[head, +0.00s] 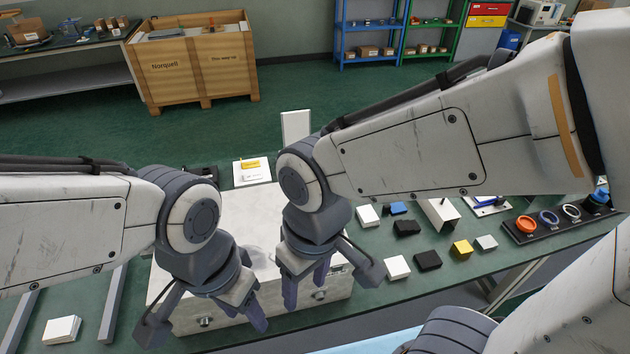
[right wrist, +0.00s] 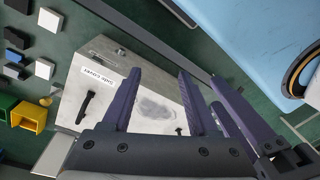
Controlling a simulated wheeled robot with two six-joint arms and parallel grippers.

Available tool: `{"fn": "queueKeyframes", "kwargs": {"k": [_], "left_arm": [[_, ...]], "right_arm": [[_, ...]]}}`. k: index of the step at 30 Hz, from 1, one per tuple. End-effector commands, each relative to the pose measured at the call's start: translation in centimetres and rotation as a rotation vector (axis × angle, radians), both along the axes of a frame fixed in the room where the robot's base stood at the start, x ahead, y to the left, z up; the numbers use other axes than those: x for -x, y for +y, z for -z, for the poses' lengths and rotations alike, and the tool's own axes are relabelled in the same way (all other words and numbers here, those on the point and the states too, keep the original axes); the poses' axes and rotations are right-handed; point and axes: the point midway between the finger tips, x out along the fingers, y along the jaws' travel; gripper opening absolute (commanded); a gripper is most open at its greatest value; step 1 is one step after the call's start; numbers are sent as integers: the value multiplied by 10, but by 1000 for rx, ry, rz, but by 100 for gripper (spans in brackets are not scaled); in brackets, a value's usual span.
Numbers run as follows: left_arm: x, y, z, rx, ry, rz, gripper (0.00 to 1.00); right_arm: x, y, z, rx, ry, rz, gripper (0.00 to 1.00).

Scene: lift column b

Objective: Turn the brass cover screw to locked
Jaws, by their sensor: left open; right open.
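A pale grey box (head: 250,215) stands on the green table, under both my grippers. Round metal knobs (head: 204,321) show on its front face; a brass screw cannot be made out for certain in either view. The box also shows in the right wrist view (right wrist: 112,68), with a white label, a black handle (right wrist: 85,107) and a smudged patch on its faces. My left gripper (head: 208,312) is open and empty at the box's front left. My right gripper (head: 306,284) is open and empty over its front right, its fingers also in the right wrist view (right wrist: 160,74). The grippers hide parts of the box.
White, black, blue and yellow blocks (head: 461,249) lie right of the box. A white block (head: 61,331) lies front left. A wooden crate (head: 195,62) stands behind on the floor.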

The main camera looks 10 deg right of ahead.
Motion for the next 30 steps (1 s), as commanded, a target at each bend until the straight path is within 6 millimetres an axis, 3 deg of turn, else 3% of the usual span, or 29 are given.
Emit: {"fn": "queueKeyframes", "kwargs": {"k": [1, 5, 9, 12, 15, 18, 21, 26, 30], "left_arm": [[0, 0, -13, 0, 0, 0, 50], [0, 0, -38, 0, 0, 1, 50], [0, 0, -63, 1, -1, 1, 50], [0, 0, -77, 0, 0, 2, 50], [0, 0, -86, 0, 0, 2, 50], [0, 0, -91, 0, 0, 2, 50], [0, 0, -93, 0, 0, 2, 50], [0, 0, -99, 0, 0, 3, 50], [0, 0, -109, 0, 0, 4, 50]], "right_arm": [[-21, -1, -12, 8, 6, 74, 60], [-93, -13, -29, 29, 17, 323, 60], [-174, -53, -30, 49, 30, 614, 60], [-217, -91, -22, 59, 38, 791, 60], [-245, -126, -11, 67, 44, 926, 60], [-260, -149, -3, 72, 47, 1007, 60], [-266, -160, 4, 75, 49, 1044, 60], [-266, -161, 23, 77, 53, 1049, 60], [-265, -160, 49, 77, 53, 1048, 60]]}}
